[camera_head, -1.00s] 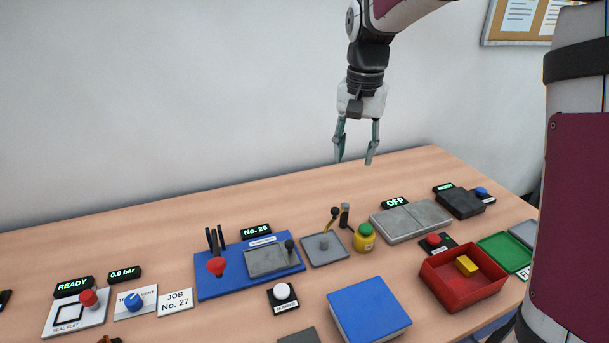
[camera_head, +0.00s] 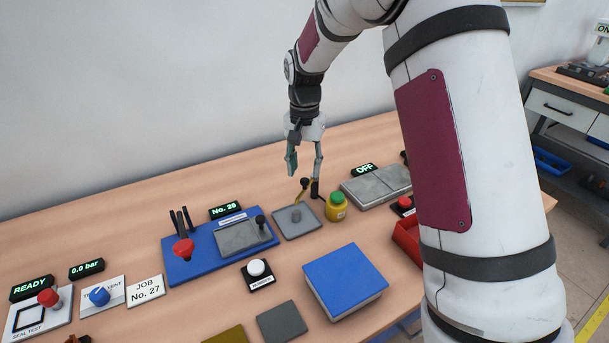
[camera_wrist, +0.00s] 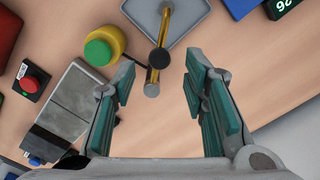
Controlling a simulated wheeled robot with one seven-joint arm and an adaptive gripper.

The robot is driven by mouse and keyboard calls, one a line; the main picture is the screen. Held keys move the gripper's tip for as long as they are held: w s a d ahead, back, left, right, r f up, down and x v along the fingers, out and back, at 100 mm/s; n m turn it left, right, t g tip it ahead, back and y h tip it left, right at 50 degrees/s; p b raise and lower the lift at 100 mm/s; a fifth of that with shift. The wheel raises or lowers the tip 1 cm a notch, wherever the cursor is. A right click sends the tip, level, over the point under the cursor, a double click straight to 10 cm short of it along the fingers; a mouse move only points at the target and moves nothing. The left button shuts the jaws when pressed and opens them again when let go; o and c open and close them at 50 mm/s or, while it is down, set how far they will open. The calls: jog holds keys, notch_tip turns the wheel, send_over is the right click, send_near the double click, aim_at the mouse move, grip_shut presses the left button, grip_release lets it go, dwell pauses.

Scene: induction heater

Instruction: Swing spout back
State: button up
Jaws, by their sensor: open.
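The spout (camera_head: 302,191) is a thin brass tube with a black knob, beside a dark upright post (camera_head: 315,187) at the rear of the small grey plate (camera_head: 300,225). In the wrist view the spout (camera_wrist: 165,22) reaches over the plate (camera_wrist: 192,18). A black knob and brass piece show between the finger lines. My gripper (camera_head: 305,170) is open and points down just above the spout and post. It appears empty; its fingers (camera_wrist: 160,75) straddle the brass piece in the wrist view, and I cannot tell whether they touch it.
A yellow jar with green lid (camera_head: 336,207) stands close to the right of the spout. A blue fixture (camera_head: 190,265) lies left of the plate, and a grey heater slab (camera_head: 378,183) with an OFF display lies to the right. My arm hides part of the red bin (camera_head: 406,236).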

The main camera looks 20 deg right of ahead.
aim_at(305, 179)
jog(key=shift+f, duration=1.65)
grip_shut()
